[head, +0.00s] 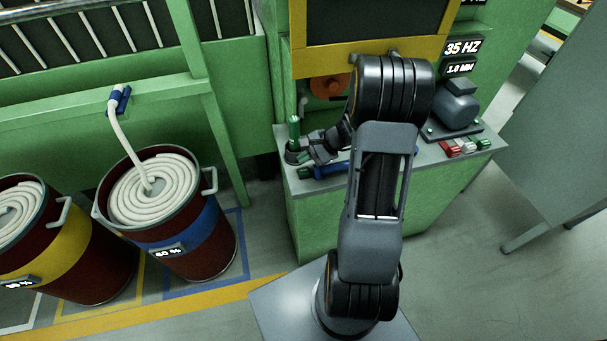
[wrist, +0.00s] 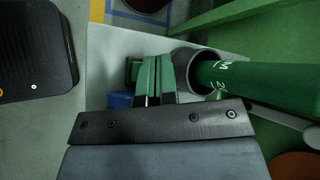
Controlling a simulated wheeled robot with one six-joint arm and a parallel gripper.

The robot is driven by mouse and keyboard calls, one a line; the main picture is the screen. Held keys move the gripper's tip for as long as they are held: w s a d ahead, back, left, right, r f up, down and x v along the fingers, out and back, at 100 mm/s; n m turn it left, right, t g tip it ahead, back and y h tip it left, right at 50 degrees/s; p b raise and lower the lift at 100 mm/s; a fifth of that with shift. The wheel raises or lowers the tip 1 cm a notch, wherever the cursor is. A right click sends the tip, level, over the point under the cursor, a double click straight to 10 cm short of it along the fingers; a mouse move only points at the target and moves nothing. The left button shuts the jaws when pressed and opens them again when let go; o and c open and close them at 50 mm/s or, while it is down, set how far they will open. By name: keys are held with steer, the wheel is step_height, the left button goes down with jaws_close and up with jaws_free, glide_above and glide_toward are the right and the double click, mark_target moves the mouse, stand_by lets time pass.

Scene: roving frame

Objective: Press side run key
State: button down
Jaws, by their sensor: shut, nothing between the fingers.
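My gripper (head: 314,153) reaches left over the bench top, its fingers shut and empty. In the wrist view the closed fingers (wrist: 157,68) lie between a small dark green block (wrist: 133,72) and a grey ring (wrist: 196,72). The same green block (head: 305,172) shows in the head view at the bench's left end, just below the fingers. I cannot tell whether the fingers touch it. A row of red, pale and green keys (head: 461,147) sits at the bench's right front, apart from my gripper. No label shows which one is the run key.
A green cylinder (head: 294,130) stands in the grey ring; it also shows in the wrist view (wrist: 235,82). A blue bar (head: 330,167) lies below my gripper. A grey motor (head: 455,107) stands at the right. Drums of coiled sliver (head: 190,245) stand on the floor left.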

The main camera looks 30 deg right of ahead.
mark_target(306, 173)
steer(key=shift+f+b, duration=1.1)
steer(key=shift+f, duration=0.45)
steer(key=shift+f, duration=0.1)
stand_by(0.8)
steer(key=shift+f+b, duration=0.35)
steer(key=shift+b, duration=0.15)
steer(key=shift+s+f+b, duration=0.3)
steer(key=shift+f+b, duration=0.45)
steer(key=shift+f, duration=0.1)
stand_by(0.9)
steer(key=shift+r, duration=0.15)
steer(key=shift+s+d+r+p, duration=0.1)
steer(key=shift+d+r+p, duration=0.05)
steer(key=shift+r+p, duration=0.3)
steer(key=shift+r, duration=0.15)
